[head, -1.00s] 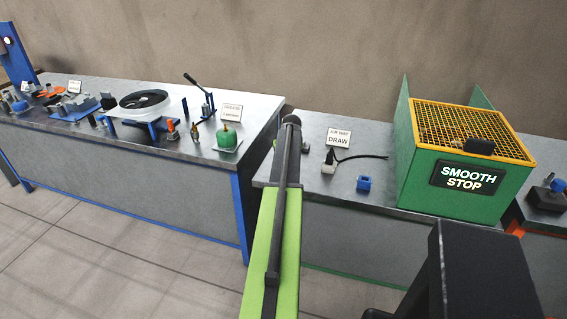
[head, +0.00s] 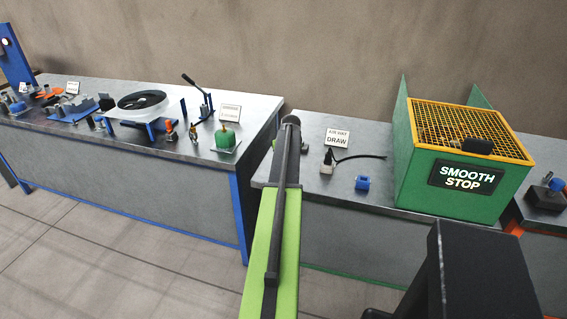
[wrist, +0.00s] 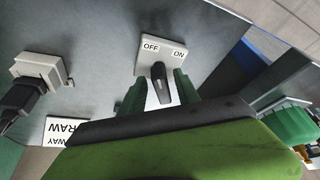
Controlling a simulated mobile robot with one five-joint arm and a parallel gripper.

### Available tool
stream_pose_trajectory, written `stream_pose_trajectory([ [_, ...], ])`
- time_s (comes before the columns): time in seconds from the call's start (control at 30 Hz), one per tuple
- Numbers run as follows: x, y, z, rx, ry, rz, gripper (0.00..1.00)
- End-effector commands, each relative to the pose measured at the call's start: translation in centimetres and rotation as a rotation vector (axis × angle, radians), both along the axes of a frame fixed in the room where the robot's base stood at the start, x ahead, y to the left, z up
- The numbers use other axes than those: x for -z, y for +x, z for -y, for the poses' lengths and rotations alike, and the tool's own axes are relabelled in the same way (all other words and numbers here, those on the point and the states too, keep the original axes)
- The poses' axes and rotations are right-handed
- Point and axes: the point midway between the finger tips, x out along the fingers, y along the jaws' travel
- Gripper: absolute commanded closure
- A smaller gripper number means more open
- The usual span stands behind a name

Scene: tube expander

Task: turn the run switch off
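The run switch (wrist: 151,52) shows in the wrist view as a pale plate with OFF on its left and ON on its right. Its dark lever (wrist: 160,84) stands out from the plate toward my gripper. My gripper (wrist: 158,92) has its green fingers apart, one on each side of the lever. I cannot tell whether either finger touches it. In the head view my arm covers the gripper and most of the area around the switch.
A pale socket with a black plug (wrist: 40,72) and the DRAW sign (wrist: 66,131) are left of the switch. In the head view, a green caged machine (head: 455,185) stands to the right and a blue block (head: 362,183) lies in front.

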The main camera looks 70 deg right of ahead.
Motion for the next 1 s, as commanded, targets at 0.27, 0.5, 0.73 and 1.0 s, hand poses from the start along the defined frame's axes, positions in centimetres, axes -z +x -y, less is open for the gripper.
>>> stream_pose_trajectory([
  [0.27,-3.0,-0.5,-0.9,0.0,0.001,0.001,0.62],
  [0.5,-8.5,-1.7,-2.7,0.0,0.001,0.001,0.62],
  [0.73,-13.6,-3.0,-4.4,0.001,0.0,0.0,0.62],
  [1.0,-16.3,-3.8,-5.6,-0.001,0.0,0.0,0.62],
])
